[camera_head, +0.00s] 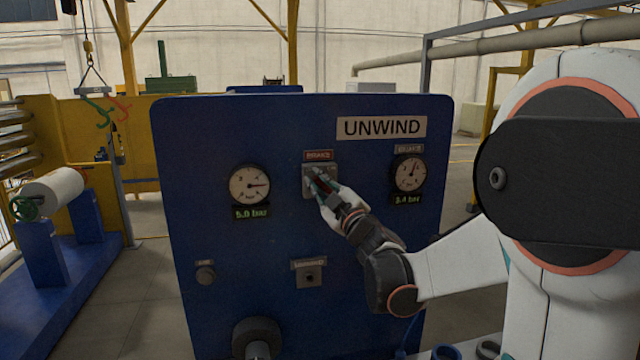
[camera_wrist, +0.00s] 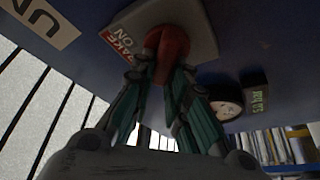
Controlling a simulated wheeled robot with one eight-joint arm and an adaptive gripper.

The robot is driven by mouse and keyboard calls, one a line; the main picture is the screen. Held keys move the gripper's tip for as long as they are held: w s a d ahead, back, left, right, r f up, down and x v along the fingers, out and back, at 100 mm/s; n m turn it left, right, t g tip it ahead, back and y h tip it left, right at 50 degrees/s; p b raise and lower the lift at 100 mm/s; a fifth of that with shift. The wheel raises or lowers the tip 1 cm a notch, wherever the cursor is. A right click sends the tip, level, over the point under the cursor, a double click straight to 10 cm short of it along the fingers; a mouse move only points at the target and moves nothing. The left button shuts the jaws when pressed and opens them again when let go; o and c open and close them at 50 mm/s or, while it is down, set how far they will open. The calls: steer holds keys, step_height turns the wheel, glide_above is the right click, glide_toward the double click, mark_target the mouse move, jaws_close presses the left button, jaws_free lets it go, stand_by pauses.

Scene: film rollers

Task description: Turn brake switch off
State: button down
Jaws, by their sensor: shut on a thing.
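The brake switch is a red knob (camera_wrist: 168,44) on a pale square plate (camera_head: 308,182), high in the middle of the blue UNWIND panel (camera_head: 220,125). A red label (camera_head: 319,155) sits just above the plate. In the wrist view a red label reading "...AKE ON" (camera_wrist: 124,44) is beside the knob. My gripper (camera_head: 318,178) reaches in from the lower right, its fingertips at the plate. In the wrist view its two green-grey fingers (camera_wrist: 165,75) are closed around the knob's sides. The knob is mostly hidden by my fingers in the head view.
A gauge (camera_head: 249,185) reading 5.0 bar is left of the switch. Another gauge (camera_head: 408,173) is to the right. Below are a small knob (camera_head: 205,275), a small square fitting (camera_head: 309,277) and a large dark knob (camera_head: 256,337). A roller stand (camera_head: 45,250) is at left.

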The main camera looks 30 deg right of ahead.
steer(key=c, duration=1.6)
jaws_free()
steer(key=shift+o, duration=0.2)
steer(key=shift+s, duration=0.1)
steer(key=v, duration=1.1)
steer(key=shift+s, duration=0.4)
steer(key=shift+f, duration=0.1)
